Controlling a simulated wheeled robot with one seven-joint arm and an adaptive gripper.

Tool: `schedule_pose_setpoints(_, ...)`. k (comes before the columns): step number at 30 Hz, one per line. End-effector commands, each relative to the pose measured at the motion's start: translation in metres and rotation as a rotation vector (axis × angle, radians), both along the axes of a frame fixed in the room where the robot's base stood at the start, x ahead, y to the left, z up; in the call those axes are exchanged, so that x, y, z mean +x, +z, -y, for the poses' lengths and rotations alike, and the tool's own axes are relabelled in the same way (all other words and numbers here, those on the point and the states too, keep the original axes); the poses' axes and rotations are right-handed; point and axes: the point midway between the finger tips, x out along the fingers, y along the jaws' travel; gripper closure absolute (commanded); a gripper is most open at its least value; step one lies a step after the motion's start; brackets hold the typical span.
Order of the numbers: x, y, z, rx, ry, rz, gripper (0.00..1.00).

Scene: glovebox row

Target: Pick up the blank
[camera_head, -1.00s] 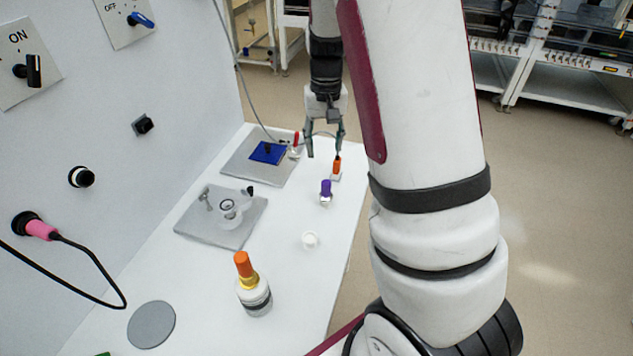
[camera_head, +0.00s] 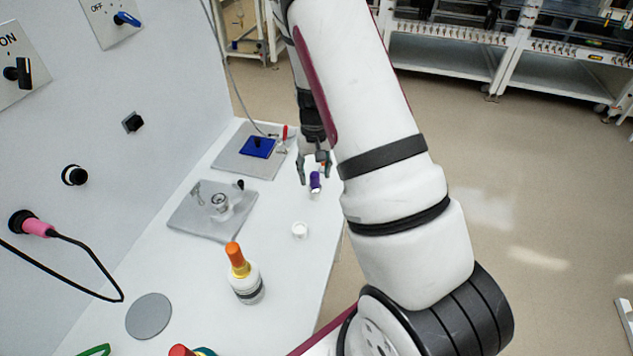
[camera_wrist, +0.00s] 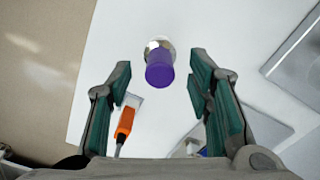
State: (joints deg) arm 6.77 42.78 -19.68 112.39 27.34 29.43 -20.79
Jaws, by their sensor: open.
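A small purple-topped piece (camera_head: 315,180) with a pale, shiny base stands near the right edge of the white table; I take it as the blank, though no label shows. In the wrist view its purple top (camera_wrist: 160,70) lies between and slightly beyond my fingertips, with its base at the far side. My gripper (camera_head: 314,171) is open above and close to the piece. In the wrist view both green-padded fingers (camera_wrist: 162,80) are spread, with clear gaps on either side of the purple top. Contact does not show.
An orange-handled tool (camera_wrist: 125,121) lies close by the left finger. A small white round piece (camera_head: 300,231) and an orange-capped bottle (camera_head: 246,280) stand nearer. Grey plates (camera_head: 187,222) lie to the left. The table edge and floor are to the right.

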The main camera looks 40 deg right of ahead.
Motion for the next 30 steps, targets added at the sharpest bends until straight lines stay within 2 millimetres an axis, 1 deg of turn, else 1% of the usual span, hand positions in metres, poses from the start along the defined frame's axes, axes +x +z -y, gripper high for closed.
schedule_pose_setpoints(3, -0.001, -0.014, 0.001, 0.000, -0.002, -0.001, 0.54)
schedule_pose_setpoints(5, -0.001, -0.018, 0.001, 0.000, -0.001, -0.001, 0.54)
schedule_pose_setpoints(13, 0.000, -0.021, 0.000, 0.000, -0.001, 0.001, 0.54)
schedule_pose_setpoints(14, 0.000, -0.021, 0.000, 0.000, -0.001, 0.001, 0.56)
schedule_pose_setpoints(15, 0.000, -0.021, 0.000, 0.000, -0.001, 0.001, 0.65)
schedule_pose_setpoints(17, 0.000, -0.021, 0.000, 0.000, -0.001, 0.001, 0.79)
schedule_pose_setpoints(18, 0.000, -0.021, 0.000, 0.000, -0.001, 0.001, 0.88)
schedule_pose_setpoints(20, 0.000, -0.021, 0.000, 0.000, -0.001, 0.001, 1.00)
schedule_pose_setpoints(30, 0.001, -0.020, 0.000, -0.001, -0.001, 0.002, 1.00)
